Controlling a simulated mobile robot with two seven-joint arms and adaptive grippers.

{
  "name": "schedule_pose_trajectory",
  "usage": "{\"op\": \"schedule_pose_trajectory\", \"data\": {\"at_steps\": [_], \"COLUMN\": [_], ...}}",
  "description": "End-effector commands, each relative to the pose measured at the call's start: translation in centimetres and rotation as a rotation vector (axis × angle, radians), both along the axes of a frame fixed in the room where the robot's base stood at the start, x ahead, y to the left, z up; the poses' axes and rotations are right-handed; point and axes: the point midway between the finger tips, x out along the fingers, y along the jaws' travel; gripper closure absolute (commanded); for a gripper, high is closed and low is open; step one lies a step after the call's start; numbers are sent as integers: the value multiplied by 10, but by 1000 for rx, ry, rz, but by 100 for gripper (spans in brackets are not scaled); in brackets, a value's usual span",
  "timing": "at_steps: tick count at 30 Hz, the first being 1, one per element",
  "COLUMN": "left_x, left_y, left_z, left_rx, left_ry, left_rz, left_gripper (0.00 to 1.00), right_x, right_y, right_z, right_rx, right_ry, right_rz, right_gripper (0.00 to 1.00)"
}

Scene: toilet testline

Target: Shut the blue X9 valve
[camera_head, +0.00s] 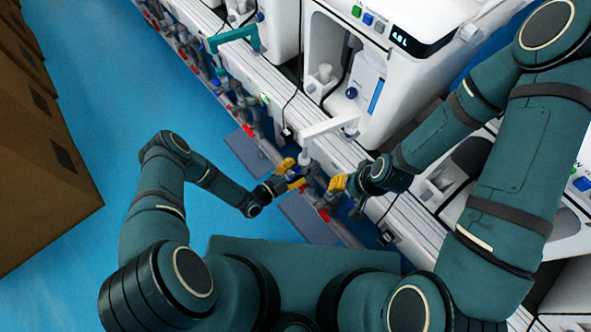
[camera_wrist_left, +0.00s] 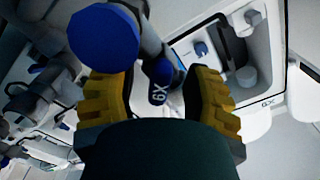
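The blue X9 valve shows in the left wrist view as a dark blue handle (camera_wrist_left: 160,90) marked X9, on a grey pipe. In the head view a small blue part (camera_head: 295,172) shows at my left gripper's fingertips. My left gripper (camera_head: 292,175) is open at the pipe row. Its two yellow fingers (camera_wrist_left: 157,98) stand apart, with the X9 handle showing in the gap between them; contact cannot be told. My right gripper (camera_head: 339,183) is just right of the left one, by the rail; its finger opening is unclear.
A larger round blue knob (camera_wrist_left: 103,35) sits close to the left finger in the wrist view. Red and blue valves line the pipe row (camera_head: 243,105). White toilet test units (camera_head: 350,75) stand behind the rail. Brown boxes (camera_head: 40,140) stand left; blue floor (camera_head: 130,100) lies between.

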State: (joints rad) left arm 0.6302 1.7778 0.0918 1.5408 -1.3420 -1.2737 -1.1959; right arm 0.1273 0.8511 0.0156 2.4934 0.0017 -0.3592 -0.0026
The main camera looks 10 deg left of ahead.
Motion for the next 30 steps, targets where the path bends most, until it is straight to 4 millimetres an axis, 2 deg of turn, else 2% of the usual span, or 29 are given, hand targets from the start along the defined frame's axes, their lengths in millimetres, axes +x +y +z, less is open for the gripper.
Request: {"op": "schedule_pose_trajectory", "data": {"at_steps": [7,11,24,30], "left_x": [0,0,0,0], "left_y": [0,1,1,0], "left_z": [0,7,81,98], "left_rx": [0,-1,-1,0], "left_ry": [1,1,-1,1], "left_rz": [1,0,-1,-1], "left_gripper": [52,52,52,52], "right_x": [0,0,0,0], "right_y": [0,0,0,0], "right_z": [0,0,0,0], "right_rx": [0,0,0,0], "right_ry": [0,0,0,0], "right_rz": [0,0,0,0], "right_gripper": [53,53,53,53]}}
